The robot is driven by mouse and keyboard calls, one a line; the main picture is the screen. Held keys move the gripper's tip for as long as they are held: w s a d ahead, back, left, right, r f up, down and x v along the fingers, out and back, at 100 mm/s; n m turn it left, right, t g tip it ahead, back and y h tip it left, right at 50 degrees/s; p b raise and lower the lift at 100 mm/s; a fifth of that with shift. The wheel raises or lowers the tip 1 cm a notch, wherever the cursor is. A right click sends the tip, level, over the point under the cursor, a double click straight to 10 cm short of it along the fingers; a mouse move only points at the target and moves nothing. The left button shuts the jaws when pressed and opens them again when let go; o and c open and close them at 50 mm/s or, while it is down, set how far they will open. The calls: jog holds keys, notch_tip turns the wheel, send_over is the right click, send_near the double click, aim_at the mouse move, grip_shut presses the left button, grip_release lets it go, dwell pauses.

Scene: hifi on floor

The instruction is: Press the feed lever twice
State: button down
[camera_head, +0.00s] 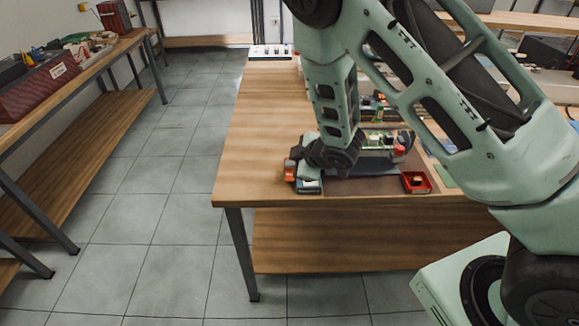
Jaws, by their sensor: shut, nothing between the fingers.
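My arm reaches down over the near end of the wooden bench. My gripper (336,158), a dark shape at the arm's end, is low above the work area and shut on nothing; its fingertips are hard to make out. Just right of it is a small device with a green board (377,141) and a grey body. A red knob (398,150) shows at the device's right end. I cannot tell for sure whether this is the feed lever, or whether my gripper touches anything. My arm hides part of the device.
An orange part (290,170) and a small pale box (308,186) sit left of my gripper. A red tray (416,182) is near the bench's (262,120) front edge. The bench's left side is clear. Another bench (100,62) stands left across the tiled floor.

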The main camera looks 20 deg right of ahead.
jog(key=shift+r, duration=0.1)
jog(key=shift+r+p, duration=0.85)
jog(key=shift+r, duration=0.2)
notch_tip(320, 180, up, 5)
jog(key=p, duration=0.3)
jog(key=shift+p, duration=0.35)
dwell(2.2)
jog(key=shift+r+b, duration=0.85)
jog(key=shift+r, duration=1.05)
